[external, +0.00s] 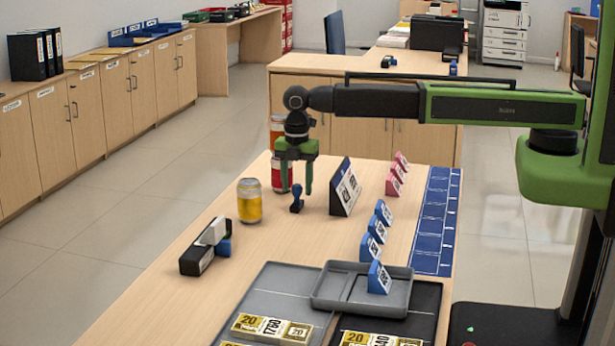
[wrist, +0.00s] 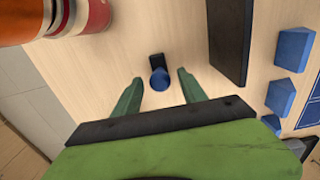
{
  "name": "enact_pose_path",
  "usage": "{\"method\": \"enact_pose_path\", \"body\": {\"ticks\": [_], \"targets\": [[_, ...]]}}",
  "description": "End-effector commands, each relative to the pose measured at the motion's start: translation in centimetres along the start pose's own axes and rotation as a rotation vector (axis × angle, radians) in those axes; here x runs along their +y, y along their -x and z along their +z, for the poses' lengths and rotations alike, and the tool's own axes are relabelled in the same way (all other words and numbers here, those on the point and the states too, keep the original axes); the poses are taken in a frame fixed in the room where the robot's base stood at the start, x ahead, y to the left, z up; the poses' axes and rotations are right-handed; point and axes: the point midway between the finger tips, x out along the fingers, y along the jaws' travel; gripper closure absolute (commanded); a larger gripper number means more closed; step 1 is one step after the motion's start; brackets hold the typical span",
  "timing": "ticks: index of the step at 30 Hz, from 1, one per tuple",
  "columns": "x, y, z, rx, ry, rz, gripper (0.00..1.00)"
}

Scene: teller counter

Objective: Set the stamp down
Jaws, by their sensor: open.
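The stamp (external: 297,198) has a dark blue handle and a dark base and stands upright on the wooden counter (external: 190,306). In the wrist view the stamp (wrist: 159,75) shows its round blue knob and black base between and just beyond my fingertips. My gripper (external: 295,192) is above the counter at the stamp, pointing down, with its green fingers apart. In the wrist view my gripper (wrist: 158,84) has a visible gap on each side of the stamp. Nothing is held.
A red can (external: 281,175) stands behind my gripper and a yellow can (external: 249,202) to its left. A grey tray (external: 335,303) lies in front.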

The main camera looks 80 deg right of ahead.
Motion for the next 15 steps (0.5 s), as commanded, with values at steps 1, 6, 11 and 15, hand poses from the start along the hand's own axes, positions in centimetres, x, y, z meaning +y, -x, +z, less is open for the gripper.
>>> {"method": "enact_pose_path", "body": {"ticks": [1,6,11,15], "targets": [[0.0,2.4,0.0,0.000,0.000,0.000,0.51],[0.0,6.2,0.0,0.000,0.000,0.000,0.51],[0.0,8.1,0.0,0.000,0.000,0.000,0.51],[0.0,8.1,0.0,0.000,0.000,0.000,0.51]]}}
